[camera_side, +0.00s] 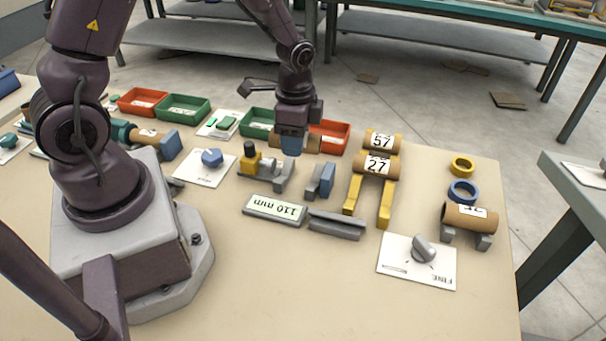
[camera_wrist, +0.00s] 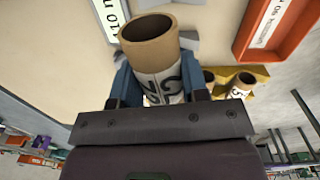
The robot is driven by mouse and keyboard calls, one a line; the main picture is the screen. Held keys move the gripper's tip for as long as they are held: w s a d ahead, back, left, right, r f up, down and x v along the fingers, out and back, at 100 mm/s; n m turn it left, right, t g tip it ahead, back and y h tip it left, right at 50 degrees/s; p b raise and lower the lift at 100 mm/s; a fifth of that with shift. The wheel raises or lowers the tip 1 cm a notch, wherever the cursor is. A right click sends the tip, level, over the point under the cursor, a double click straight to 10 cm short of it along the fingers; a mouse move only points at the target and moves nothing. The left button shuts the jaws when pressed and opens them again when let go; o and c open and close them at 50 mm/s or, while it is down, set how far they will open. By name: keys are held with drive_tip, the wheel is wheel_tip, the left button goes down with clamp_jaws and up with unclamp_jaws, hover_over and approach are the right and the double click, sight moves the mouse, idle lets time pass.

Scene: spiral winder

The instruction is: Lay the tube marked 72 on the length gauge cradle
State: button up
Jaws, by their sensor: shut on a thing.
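My gripper (camera_side: 291,148) is shut on a tan cardboard tube (camera_side: 310,144) and holds it level above the bench. In the wrist view the tube (camera_wrist: 148,52) points away between the two blue fingers (camera_wrist: 158,84). Its white label is partly covered and shows upside down, so I cannot read the number surely. What looks like the length gauge has a display reading 110 mm (camera_side: 275,208). Grey supports (camera_side: 283,178) with a yellow-and-black end piece and a blue block (camera_side: 326,180) stand behind it; I take these as the cradle. The tube is beyond them in the side view.
A yellow rack (camera_side: 385,208) holds tubes marked 57 and 27 to the right. Another tube (camera_side: 472,217) lies on grey supports at far right. A grey bar (camera_side: 336,224) and a knob plate (camera_side: 418,262) stand in front. Red (camera_side: 334,130) and green bins line the back.

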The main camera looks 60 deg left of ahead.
drive_tip(key=shift+m, duration=0.6)
drive_tip(key=f, duration=0.2)
drive_tip(key=w+a+f, duration=0.1)
drive_tip(key=f, duration=0.1)
drive_tip(key=shift+w+d+f, duration=0.1)
drive_tip(key=shift+f, duration=1.95)
drive_tip(key=shift+f, duration=0.3)
drive_tip(key=shift+f, duration=0.3)
drive_tip(key=o, duration=0.9)
